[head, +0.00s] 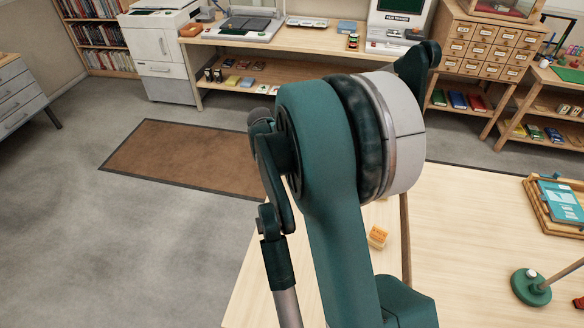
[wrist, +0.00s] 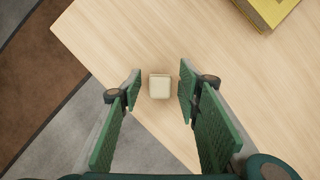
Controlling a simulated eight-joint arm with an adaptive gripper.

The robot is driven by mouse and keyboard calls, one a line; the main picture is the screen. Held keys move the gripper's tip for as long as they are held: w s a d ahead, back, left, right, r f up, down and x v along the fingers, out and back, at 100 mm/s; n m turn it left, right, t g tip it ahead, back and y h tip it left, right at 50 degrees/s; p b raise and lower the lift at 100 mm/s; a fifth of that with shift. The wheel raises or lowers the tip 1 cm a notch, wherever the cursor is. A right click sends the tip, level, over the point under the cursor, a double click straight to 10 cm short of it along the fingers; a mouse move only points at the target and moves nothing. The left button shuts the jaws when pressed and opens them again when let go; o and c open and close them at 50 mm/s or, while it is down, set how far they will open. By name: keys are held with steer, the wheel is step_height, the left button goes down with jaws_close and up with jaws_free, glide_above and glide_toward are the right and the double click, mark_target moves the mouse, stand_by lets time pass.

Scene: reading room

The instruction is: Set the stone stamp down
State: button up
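The stone stamp appears in the wrist view as a small cream, square block (wrist: 159,87), near a corner of the pale wooden table (wrist: 150,40). It looks to be resting on the table, though its underside is hidden. My gripper (wrist: 160,89) is open, with one green finger on each side of the stamp. A gap shows between the stamp and each fingertip. In the head view my own arm covers the middle, and I can make out neither the stamp nor the gripper there.
A yellow object (wrist: 268,8) lies beyond the stamp at the upper right in the wrist view. In the head view a small orange-yellow block (head: 378,237), a wooden tray (head: 540,215) and a green round base (head: 530,288) stand on the table. Bare tabletop surrounds the stamp.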

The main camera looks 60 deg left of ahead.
steer(key=shift+r, duration=0.1)
steer(key=p+v, duration=0.1)
steer(key=v, duration=1.1)
stand_by(0.9)
